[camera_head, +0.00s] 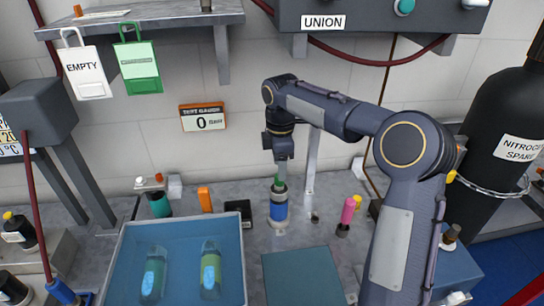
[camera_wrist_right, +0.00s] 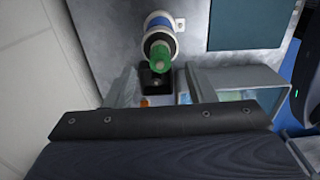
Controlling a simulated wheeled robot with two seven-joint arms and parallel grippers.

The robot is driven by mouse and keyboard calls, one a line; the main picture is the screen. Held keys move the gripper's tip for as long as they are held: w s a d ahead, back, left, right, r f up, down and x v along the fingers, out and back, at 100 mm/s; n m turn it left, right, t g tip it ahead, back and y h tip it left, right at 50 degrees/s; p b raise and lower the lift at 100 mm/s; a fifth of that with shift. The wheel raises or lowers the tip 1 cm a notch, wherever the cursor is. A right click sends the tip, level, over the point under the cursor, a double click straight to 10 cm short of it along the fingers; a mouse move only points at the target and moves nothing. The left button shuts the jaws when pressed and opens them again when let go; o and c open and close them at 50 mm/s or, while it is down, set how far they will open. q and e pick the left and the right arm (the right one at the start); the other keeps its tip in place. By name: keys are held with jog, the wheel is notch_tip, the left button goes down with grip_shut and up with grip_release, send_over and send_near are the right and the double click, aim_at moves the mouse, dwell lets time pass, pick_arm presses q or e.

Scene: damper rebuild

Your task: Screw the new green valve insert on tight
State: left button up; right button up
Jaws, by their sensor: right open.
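The green valve insert (camera_head: 279,184) stands upright at the top of a blue, white and black cylinder (camera_head: 278,210) on the bench. My right gripper (camera_head: 281,165) points down just above the insert, close to its top. In the right wrist view the green insert (camera_wrist_right: 161,58) sticks out from the cylinder (camera_wrist_right: 157,24) towards me. It lies in line with the gap between the open fingers (camera_wrist_right: 155,82), and nothing is gripped. I cannot tell how far the insert is screwed in. My left gripper is not in view.
A blue tray (camera_head: 128,240) with two green-and-blue cylinders in liquid stands front left. A pink-topped tool (camera_head: 348,210), a black block (camera_head: 240,207) and an orange block (camera_head: 205,198) stand near the cylinder. A flat teal mat (camera_head: 300,275) lies in front, clear.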

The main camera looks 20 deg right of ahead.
jog(key=shift+f, duration=2.55)
